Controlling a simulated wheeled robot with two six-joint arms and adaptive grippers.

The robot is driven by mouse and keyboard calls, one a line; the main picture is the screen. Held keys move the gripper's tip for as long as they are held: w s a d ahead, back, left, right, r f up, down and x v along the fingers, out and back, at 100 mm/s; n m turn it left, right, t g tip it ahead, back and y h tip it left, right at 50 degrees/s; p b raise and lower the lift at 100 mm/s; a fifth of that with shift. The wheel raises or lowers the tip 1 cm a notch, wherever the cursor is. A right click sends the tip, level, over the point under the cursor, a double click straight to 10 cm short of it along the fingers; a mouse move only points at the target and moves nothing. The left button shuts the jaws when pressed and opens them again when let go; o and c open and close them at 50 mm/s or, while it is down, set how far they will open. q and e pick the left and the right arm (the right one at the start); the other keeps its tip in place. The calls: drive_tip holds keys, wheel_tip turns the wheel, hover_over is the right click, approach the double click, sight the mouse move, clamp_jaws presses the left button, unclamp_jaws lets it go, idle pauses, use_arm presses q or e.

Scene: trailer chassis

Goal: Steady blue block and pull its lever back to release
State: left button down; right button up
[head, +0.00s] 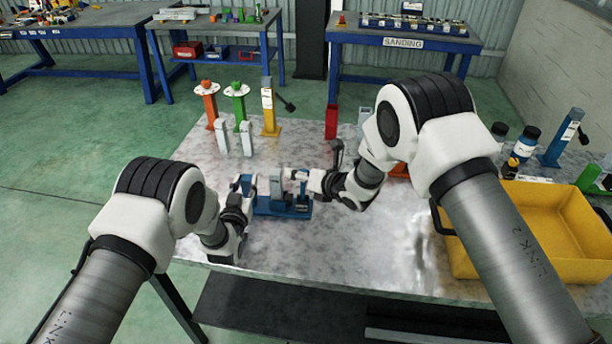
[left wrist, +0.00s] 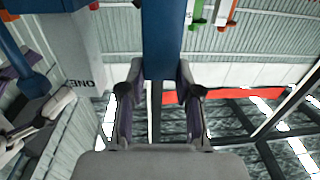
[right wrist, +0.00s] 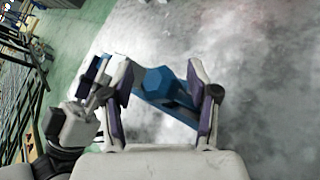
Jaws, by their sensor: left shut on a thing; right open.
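The blue block (head: 268,210) stands on the metal table in front of me, with a grey upright (head: 277,187) and a dark blue lever (head: 303,196) at its right end. My left gripper (head: 248,186) is shut on the block's left end; the left wrist view shows blue metal (left wrist: 162,40) between its fingers (left wrist: 160,85). My right gripper (head: 297,176) is open above the block's right end. In the right wrist view, a blue faceted lever end (right wrist: 155,80) lies between its spread fingers (right wrist: 160,90), with a gap to the right finger. Contact with the left finger is unclear.
Orange (head: 210,105), green (head: 239,105) and yellow (head: 269,110) posts stand at the table's back left, with two pale blocks before them. A red block (head: 331,122) stands behind. A yellow bin (head: 555,235) is at the right. The table's front middle is clear.

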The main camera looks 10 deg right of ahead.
drive_tip(key=v, duration=1.1)
drive_tip(key=shift+s+d, duration=0.15)
drive_tip(key=shift+s, duration=0.2)
use_arm(q)
drive_tip(key=shift+a, duration=0.1)
use_arm(e)
drive_tip(key=shift+r, duration=0.15)
use_arm(q)
drive_tip(key=shift+c, duration=2.4)
unclamp_jaws()
